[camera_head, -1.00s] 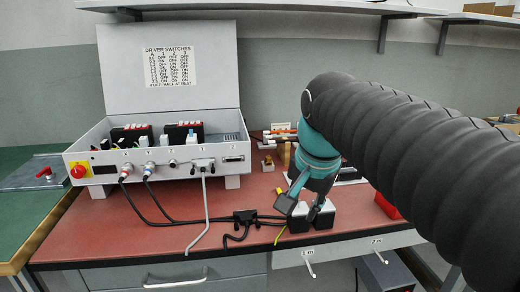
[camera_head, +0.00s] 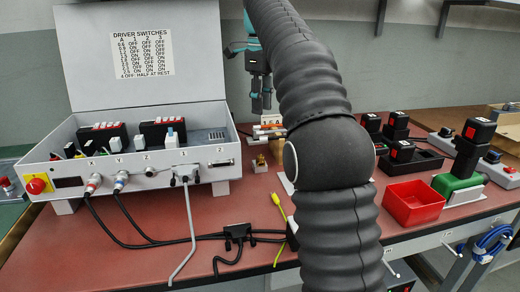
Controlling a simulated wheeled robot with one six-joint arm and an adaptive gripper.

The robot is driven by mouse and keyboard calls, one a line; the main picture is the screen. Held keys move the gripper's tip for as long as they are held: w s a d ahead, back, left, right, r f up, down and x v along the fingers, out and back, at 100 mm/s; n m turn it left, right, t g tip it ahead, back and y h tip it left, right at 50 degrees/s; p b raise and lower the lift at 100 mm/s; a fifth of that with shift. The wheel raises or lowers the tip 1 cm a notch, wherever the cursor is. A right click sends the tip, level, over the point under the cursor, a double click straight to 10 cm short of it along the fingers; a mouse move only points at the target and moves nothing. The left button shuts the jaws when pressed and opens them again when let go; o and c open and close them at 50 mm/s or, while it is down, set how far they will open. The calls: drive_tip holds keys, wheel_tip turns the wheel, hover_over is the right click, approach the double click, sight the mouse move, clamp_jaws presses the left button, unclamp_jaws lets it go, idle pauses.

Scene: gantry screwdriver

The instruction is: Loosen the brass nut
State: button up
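A small brass-coloured piece (camera_head: 261,160), which looks like the brass nut, sits on a little pale block on the red bench, right of the grey control box. It is too small to make out its shape. My gripper (camera_head: 261,110) hangs fingers down, above and behind the brass piece in the picture, in front of the back wall. It looks apart from the brass piece. The fingers are small and nearly side by side, so I cannot tell the gap between them. My dark ribbed arm covers the bench right of the brass piece.
The grey control box (camera_head: 140,182) with open lid stands left. Black cables and a dark junction (camera_head: 237,231) lie in front. A red bin (camera_head: 413,203), a green-based device (camera_head: 458,186) and black blocks stand right.

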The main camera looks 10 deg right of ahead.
sight(261, 157)
wheel_tip(261, 157, down, 14)
drive_tip(key=b, duration=0.5)
drive_tip(key=shift+a+r, duration=0.1)
drive_tip(key=shift+r, duration=0.05)
clamp_jaws()
